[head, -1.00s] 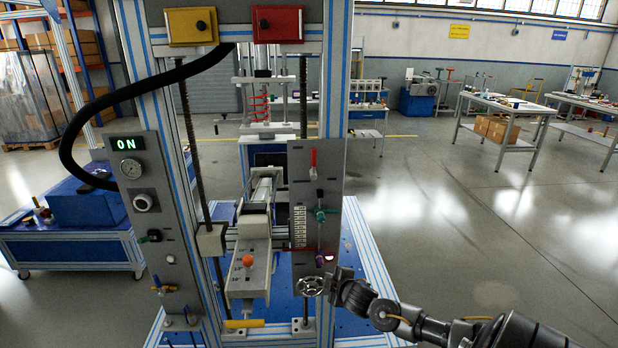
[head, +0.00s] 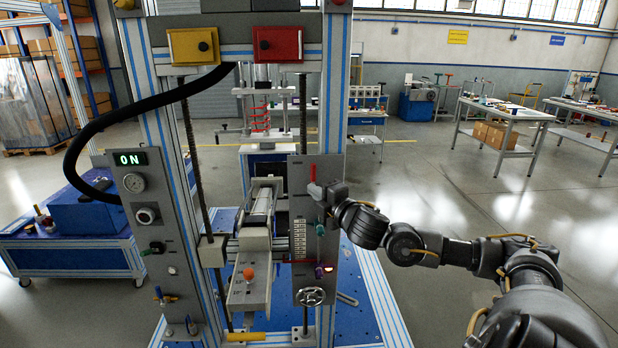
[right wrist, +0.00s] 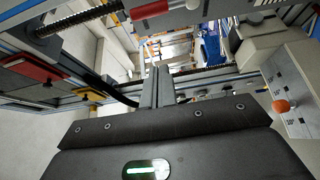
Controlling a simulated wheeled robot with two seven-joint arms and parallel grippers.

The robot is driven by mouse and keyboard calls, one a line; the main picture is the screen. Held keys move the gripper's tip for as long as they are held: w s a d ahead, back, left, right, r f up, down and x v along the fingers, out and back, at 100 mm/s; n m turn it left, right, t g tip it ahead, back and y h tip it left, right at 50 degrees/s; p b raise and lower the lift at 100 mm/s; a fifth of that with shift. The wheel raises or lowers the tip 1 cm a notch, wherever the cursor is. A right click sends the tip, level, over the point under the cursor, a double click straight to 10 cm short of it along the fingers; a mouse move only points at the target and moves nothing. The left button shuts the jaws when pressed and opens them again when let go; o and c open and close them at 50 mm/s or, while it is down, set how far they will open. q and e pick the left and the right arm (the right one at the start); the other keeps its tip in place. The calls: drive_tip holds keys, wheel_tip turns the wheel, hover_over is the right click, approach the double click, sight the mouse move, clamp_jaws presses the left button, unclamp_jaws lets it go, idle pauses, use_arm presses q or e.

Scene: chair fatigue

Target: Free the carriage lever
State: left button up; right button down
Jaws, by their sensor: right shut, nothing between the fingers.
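A red-handled lever (head: 313,172) stands upright near the top of the grey panel (head: 299,225); I cannot tell whether it is the carriage lever. My right gripper (head: 322,192) is shut and empty beside the lower part of this handle; whether it touches is unclear. In the right wrist view the shut fingers (right wrist: 157,84) point toward the frame, and a red part (right wrist: 150,9) shows at the top edge. Below on the panel are a teal knob (head: 320,228), a purple knob (head: 320,271) and a handwheel (head: 311,296). My left gripper is not in view.
An orange knob (head: 249,273) sits on the sloping grey carriage block (head: 250,293) left of the panel; it also shows in the wrist view (right wrist: 281,106). A threaded rod (head: 195,150) and frame posts stand left.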

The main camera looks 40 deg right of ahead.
sight(313, 177)
drive_tip(key=w+d+p, duration=0.4)
drive_tip(key=w+p, duration=0.2)
drive_tip(key=w, duration=0.2)
drive_tip(key=shift+d+p, duration=0.35)
drive_tip(key=shift+p, duration=0.05)
